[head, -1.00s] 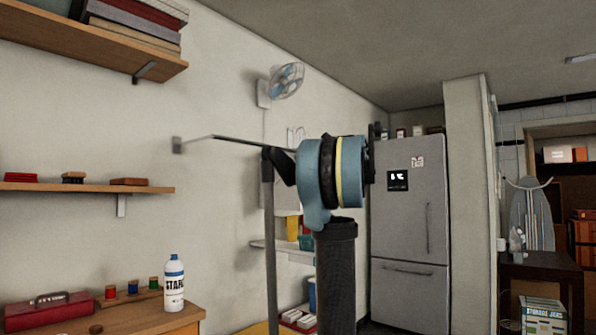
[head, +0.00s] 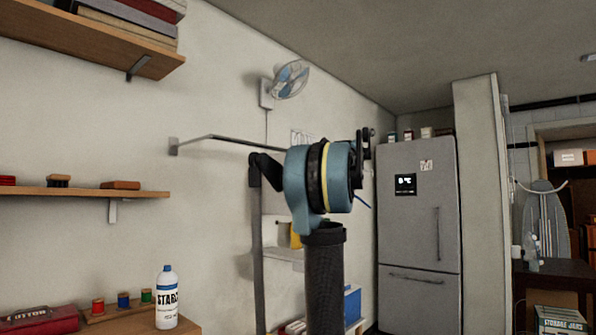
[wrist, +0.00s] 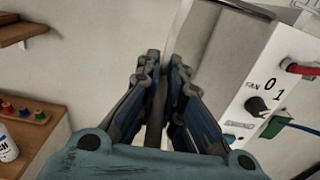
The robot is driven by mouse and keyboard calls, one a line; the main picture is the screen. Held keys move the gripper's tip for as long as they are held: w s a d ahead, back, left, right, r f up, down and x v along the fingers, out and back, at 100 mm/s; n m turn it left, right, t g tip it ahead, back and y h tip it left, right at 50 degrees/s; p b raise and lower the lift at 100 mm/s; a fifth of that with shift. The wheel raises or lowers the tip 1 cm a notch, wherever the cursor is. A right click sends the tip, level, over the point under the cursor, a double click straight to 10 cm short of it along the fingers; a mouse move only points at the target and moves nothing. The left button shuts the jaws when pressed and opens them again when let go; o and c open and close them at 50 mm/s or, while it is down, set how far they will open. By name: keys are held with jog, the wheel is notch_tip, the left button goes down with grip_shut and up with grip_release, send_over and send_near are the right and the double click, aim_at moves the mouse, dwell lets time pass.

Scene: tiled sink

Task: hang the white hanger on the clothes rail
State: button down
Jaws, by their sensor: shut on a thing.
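My gripper (head: 363,143) is beyond my arm in the head view, mostly hidden by the wrist joint. In the wrist view its dark fingers (wrist: 163,62) are closed around a thin pale strip, the white hanger (wrist: 180,32), which runs up from between them. The rest of the hanger is hidden or out of frame, and I cannot make it out in the head view. The clothes rail (head: 235,140) is a thin dark bar on a wall bracket at the left, and its right end passes behind my arm. The hanger's distance from the rail cannot be told.
A wall fan (head: 288,79) is above the rail. A white fan switch box (wrist: 262,100) with coloured plugs is right of my fingers in the wrist view. Wooden shelves (head: 80,192) and a starch bottle (head: 167,300) are at left; a fridge (head: 418,220) stands at right.

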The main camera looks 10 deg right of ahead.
jog(key=shift+w, duration=0.1)
jog(key=f+x, duration=0.2)
jog(key=x, duration=1.3)
jog(key=shift+w+a+f, duration=0.2)
jog(key=shift+w, duration=0.05)
dwell(1.3)
jog(key=c, duration=1.7)
grip_release()
jog(key=shift+o, duration=0.2)
jog(key=v, duration=1.1)
jog(key=shift+s+d+f, duration=0.15)
jog(key=shift+s+d, duration=0.1)
jog(key=shift+s, duration=0.05)
